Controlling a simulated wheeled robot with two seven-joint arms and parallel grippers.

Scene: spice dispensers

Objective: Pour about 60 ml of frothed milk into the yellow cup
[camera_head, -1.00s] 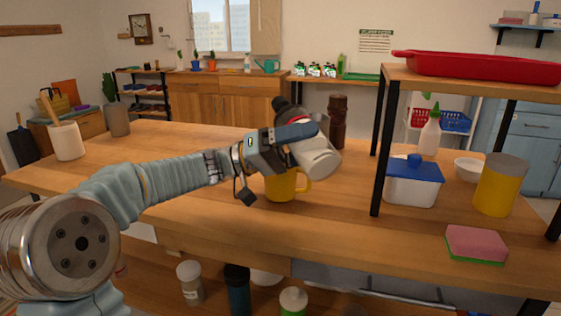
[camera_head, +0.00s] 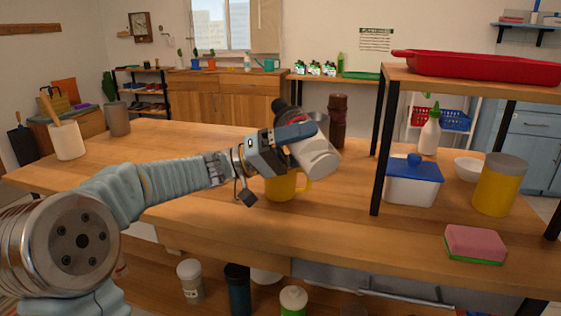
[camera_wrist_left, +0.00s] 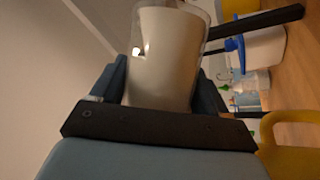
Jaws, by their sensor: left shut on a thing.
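The yellow cup (camera_head: 281,187) stands upright on the wooden table, its handle to the right. My left gripper (camera_head: 296,135) is shut on a milk frother jug (camera_head: 318,158) with a clear and white body and a dark top end. The jug is tilted and held above the cup, partly hidden by the gripper. In the left wrist view the jug (camera_wrist_left: 165,60) sits between the fingers, with pale content filling most of it. The cup (camera_wrist_left: 290,145) shows at the lower right there. The cup's inside and any stream are hidden. My right gripper is not in view.
A brown pepper mill (camera_head: 338,120) stands just behind the jug. The shelf's black post (camera_head: 381,150) rises to the right, near a white box with a blue lid (camera_head: 412,182). A pink sponge (camera_head: 475,243) lies at the front right.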

